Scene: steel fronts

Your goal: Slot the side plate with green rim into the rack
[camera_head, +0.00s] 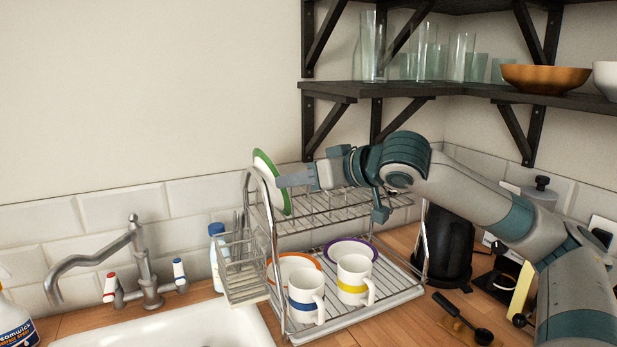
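The side plate with green rim (262,167) stands on edge, leaning slightly left, at the left end of the rack's upper tier. The wire dish rack (345,214) has two tiers and stands right of the sink. My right gripper (283,181) reaches in from the right, with its fingertips at the plate's right edge, overlapping it. Only one finger shows clearly, so its opening and grip are unclear. I cannot tell whether the plate's lower edge rests on the wires. My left gripper is not in view.
The lower tier holds a blue-banded mug (304,300), a yellow-banded mug (353,278), an orange-rimmed plate (284,268) and a purple-rimmed plate (347,246). A dark shelf (450,98) with glasses hangs above. A black kettle (448,245) stands right; the faucet (140,262) is left.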

